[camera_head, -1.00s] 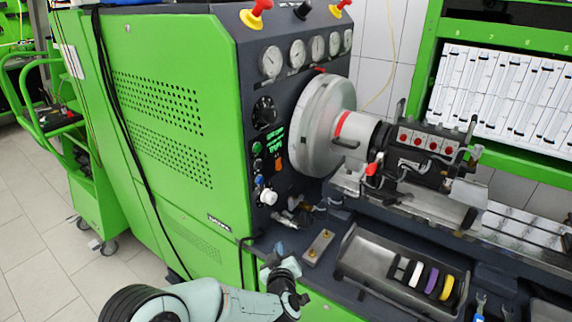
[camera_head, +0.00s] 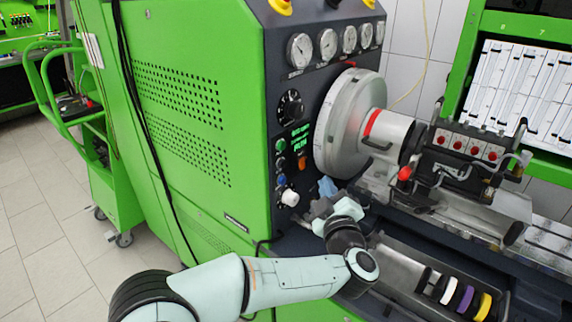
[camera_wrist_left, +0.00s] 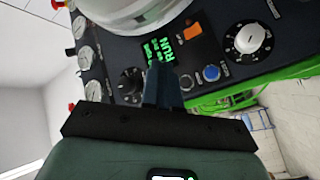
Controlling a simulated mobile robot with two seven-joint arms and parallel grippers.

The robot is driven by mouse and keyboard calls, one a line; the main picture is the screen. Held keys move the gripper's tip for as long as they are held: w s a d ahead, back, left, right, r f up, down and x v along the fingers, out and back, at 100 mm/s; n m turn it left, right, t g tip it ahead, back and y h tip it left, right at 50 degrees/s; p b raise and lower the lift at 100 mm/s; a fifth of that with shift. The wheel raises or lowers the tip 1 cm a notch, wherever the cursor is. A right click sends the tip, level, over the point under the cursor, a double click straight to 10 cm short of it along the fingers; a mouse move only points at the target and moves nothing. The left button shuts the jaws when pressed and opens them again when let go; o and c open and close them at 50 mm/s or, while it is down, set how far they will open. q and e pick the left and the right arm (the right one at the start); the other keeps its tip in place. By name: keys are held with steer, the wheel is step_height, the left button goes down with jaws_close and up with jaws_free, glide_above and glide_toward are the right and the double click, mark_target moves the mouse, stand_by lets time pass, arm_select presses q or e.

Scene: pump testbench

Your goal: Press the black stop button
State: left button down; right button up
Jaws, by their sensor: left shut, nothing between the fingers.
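The black stop button (camera_head: 280,162) is on the dark control panel, between a green button (camera_head: 279,145) and a blue button (camera_head: 281,179). In the left wrist view the black button (camera_wrist_left: 186,82) shows small and dark just right of my fingers, beside the blue button (camera_wrist_left: 211,72). My left gripper (camera_head: 327,186) is shut and empty, in front of the panel's lower part, to the right of and below the button. In the wrist view its fingers (camera_wrist_left: 161,84) point at the panel and cover part of it. They appear apart from the button. My right gripper is not in view.
The green display (camera_head: 300,140) reads RUN. A white knob (camera_head: 290,197) sits below the blue button, an orange switch (camera_head: 302,162) to its upper right. The large grey disc (camera_head: 345,125) stands close right of the panel. A tray with colored rings (camera_head: 402,268) lies below right.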

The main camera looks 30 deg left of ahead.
arm_select(q)
steer(key=a, duration=0.8)
steer(key=shift+w+a+b, duration=0.3)
steer(key=shift+w+a, duration=0.1)
steer(key=shift+a, duration=0.1)
stand_by(1.7)
steer(key=shift+a, duration=0.85)
stand_by(0.8)
steer(key=shift+d, duration=0.95)
steer(key=shift+s+d, duration=0.2)
steer(key=shift+d, duration=2.3)
